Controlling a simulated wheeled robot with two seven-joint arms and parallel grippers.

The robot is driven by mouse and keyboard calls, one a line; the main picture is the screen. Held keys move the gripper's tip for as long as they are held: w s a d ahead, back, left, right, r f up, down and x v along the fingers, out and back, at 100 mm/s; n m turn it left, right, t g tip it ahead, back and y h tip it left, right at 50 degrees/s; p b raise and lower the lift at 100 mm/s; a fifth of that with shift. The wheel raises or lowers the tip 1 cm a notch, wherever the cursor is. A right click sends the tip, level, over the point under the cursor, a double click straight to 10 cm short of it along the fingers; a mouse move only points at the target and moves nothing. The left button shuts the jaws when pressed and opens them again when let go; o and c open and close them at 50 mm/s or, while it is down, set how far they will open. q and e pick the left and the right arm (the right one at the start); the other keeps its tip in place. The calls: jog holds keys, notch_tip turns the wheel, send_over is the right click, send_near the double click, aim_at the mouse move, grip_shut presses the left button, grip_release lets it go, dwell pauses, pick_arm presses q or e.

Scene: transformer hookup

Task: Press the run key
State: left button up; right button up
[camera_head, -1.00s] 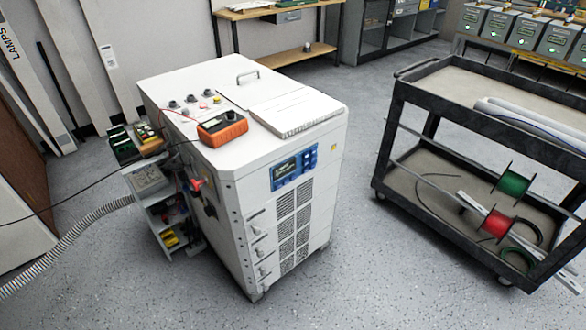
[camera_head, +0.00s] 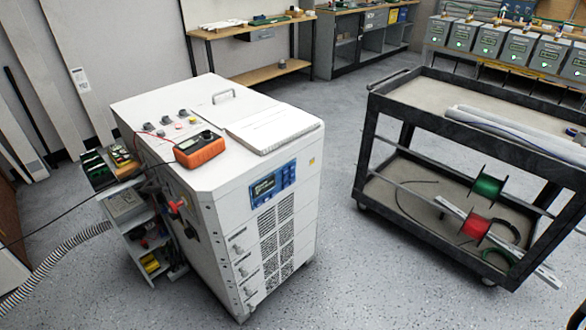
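A white cabinet (camera_head: 225,222) stands on the floor left of the middle. On its front face is a blue control panel (camera_head: 273,184) with a small display (camera_head: 263,187) at its left and several small keys (camera_head: 288,175) at its right. The key labels are too small to read, so I cannot tell which one is the run key.
An orange meter (camera_head: 200,150) and a white paper stack (camera_head: 272,130) lie on the cabinet. A black cart (camera_head: 452,122) with wire spools stands at the right. A small shelf rack (camera_head: 128,206) and a grey hose (camera_head: 60,260) are at the left. Clear floor (camera_head: 350,270) lies in front.

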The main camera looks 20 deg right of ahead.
grip_shut()
dwell(1.5)
